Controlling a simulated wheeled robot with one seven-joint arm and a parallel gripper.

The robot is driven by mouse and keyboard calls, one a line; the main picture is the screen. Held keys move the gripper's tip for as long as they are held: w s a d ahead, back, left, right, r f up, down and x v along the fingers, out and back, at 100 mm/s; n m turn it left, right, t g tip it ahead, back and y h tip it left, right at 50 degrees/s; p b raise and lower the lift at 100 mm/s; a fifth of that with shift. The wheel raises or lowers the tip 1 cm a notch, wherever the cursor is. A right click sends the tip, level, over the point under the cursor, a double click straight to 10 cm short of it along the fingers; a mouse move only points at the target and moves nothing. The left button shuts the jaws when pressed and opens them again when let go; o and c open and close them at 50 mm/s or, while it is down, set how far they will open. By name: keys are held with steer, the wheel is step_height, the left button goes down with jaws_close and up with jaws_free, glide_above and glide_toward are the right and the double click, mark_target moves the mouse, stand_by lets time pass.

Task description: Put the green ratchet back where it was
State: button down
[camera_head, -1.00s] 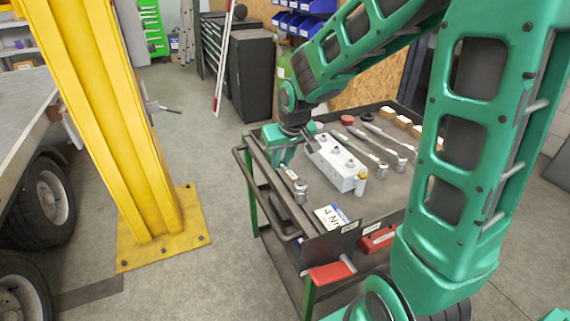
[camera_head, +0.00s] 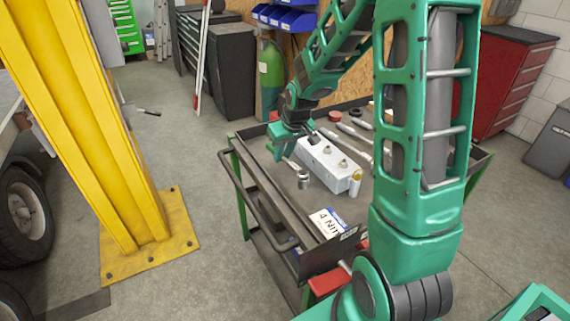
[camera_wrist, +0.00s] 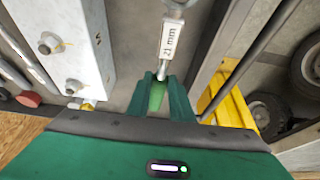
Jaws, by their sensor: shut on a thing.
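The green ratchet (camera_wrist: 157,95) is in my gripper (camera_wrist: 160,88). In the wrist view its green handle sits between the two fingers, and its silver shaft runs up the picture, with a "21 mm" label beside it. In the head view my gripper (camera_head: 284,150) is over the left side of the cart's top tray (camera_head: 262,172), left of the white metal block (camera_head: 325,164). The ratchet's silver end (camera_head: 303,180) shows just in front of the gripper. I cannot tell whether the ratchet touches the tray. The fingers hide part of the handle.
Silver tools (camera_head: 352,131) lie on the tray behind the block. A "4 Nm" card (camera_head: 328,222) lies near the front edge. A yellow post (camera_head: 105,130) stands to the left, with clear floor between.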

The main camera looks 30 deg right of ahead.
steer(key=shift+w+d+f, duration=0.35)
steer(key=shift+d+f, duration=0.25)
steer(key=shift+d, duration=0.2)
steer(key=shift+f, duration=1.9)
steer(key=c, duration=1.6)
jaws_free()
steer(key=shift+o, duration=0.2)
steer(key=v, duration=1.2)
steer(key=s+d+r+m+g, duration=0.1)
steer(key=s+r+m+g, duration=0.1)
steer(key=s, duration=1.3)
steer(key=s+d+r+m+g, duration=0.1)
steer(key=s+r+m+g, duration=0.1)
steer(key=s, duration=1.4)
steer(key=shift+r+m, duration=0.45)
steer(key=shift+m, duration=0.75)
